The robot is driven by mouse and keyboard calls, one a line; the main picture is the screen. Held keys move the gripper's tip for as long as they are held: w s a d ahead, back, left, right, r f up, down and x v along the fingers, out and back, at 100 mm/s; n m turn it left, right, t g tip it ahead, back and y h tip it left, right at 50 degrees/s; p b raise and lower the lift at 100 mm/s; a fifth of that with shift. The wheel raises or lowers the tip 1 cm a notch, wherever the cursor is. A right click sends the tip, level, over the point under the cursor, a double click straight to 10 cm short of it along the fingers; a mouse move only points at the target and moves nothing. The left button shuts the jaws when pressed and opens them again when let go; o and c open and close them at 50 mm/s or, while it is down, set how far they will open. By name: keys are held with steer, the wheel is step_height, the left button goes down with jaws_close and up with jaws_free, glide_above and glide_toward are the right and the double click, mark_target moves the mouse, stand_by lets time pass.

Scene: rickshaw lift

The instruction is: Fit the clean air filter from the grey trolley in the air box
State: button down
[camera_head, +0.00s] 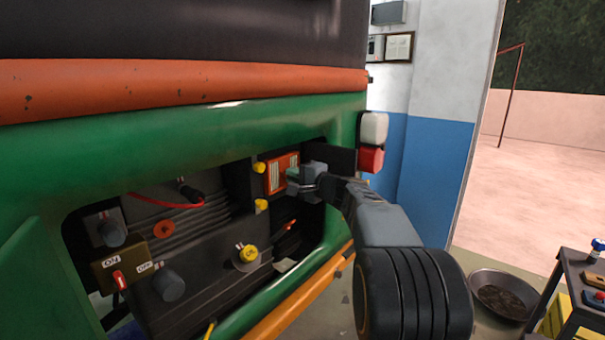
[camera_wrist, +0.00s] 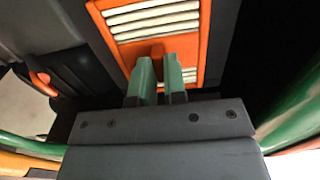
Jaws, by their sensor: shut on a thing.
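The air filter (camera_head: 280,172) has an orange frame and pale pleats. It is upright at the mouth of the black air box (camera_head: 241,181) inside the engine bay. I cannot tell how deep it sits. In the wrist view the filter (camera_wrist: 205,42) fills the top middle. My gripper (camera_head: 293,181) is shut on the filter's small orange tab. Its green fingers (camera_wrist: 160,82) show in the wrist view, and the filter's lower part is partly hidden behind them. Two yellow clips, an upper one (camera_head: 259,167) and a lower one (camera_head: 261,205), stand on the box's left side.
The green body rim (camera_head: 215,130) surrounds the bay close to my arm. A yellow cap (camera_head: 248,253) and an ON/OFF switch box (camera_head: 122,268) are lower left. The grey trolley (camera_head: 575,263) stands at the right edge, beside a metal pan (camera_head: 500,283) on the floor.

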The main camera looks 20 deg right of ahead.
mark_target(285, 189)
steer(key=shift+x, duration=1.2)
steer(key=shift+s+b, duration=0.1)
steer(key=shift+b, duration=0.5)
steer(key=shift+a, duration=0.1)
stand_by(0.7)
steer(key=shift+w+a+b, duration=0.2)
steer(key=shift+w+b, duration=0.35)
steer(key=shift+b, duration=0.05)
stand_by(1.6)
steer(key=c, duration=1.1)
jaws_free()
steer(key=shift+c, duration=0.7)
